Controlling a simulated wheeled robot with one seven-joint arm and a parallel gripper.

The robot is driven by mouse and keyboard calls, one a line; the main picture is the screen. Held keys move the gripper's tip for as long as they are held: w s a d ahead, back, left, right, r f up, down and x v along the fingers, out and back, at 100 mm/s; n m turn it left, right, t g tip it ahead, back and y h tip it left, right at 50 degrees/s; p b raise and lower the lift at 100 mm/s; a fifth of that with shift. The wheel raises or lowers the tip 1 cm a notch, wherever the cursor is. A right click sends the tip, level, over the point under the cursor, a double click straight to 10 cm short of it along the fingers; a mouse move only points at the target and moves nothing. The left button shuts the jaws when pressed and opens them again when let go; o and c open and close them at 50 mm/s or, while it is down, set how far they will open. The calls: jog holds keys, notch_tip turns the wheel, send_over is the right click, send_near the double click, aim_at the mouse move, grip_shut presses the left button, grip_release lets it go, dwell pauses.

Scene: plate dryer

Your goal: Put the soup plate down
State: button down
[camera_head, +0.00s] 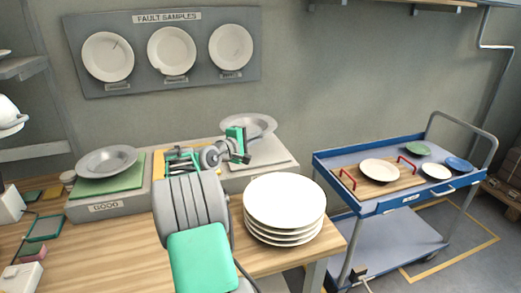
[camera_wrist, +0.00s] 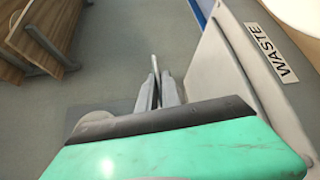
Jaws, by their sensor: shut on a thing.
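My gripper (camera_head: 238,146) is over the right part of the long grey bench-top block and is shut on the near rim of a grey soup plate (camera_head: 256,123). The plate is above the far part of a pale pad (camera_head: 268,155); I cannot tell whether it touches it. My arm hides part of the plate's near side. In the wrist view my gripper (camera_wrist: 160,88) has its fingers close together, with a thin pale edge between them. A WASTE label (camera_wrist: 272,53) shows on the grey block to their right.
Another soup plate (camera_head: 107,160) rests on a green mat at the GOOD label. A stack of white plates (camera_head: 284,200) stands at the right front of the wooden bench. A blue trolley (camera_head: 400,203) with plates stands to the right. Three sample plates hang on the wall board (camera_head: 200,83).

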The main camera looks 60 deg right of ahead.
jog(key=d+f, duration=0.1)
jog(key=f, duration=0.1)
jog(key=d+f, duration=0.2)
jog(key=shift+s+d+f, duration=0.1)
jog(key=shift+d+f, duration=0.05)
jog(key=shift+d, duration=0.1)
notch_tip(320, 180, down, 3)
jog(key=shift+r, duration=0.15)
jog(key=c, duration=2)
grip_release()
jog(key=o, duration=0.5)
jog(key=shift+a, duration=0.1)
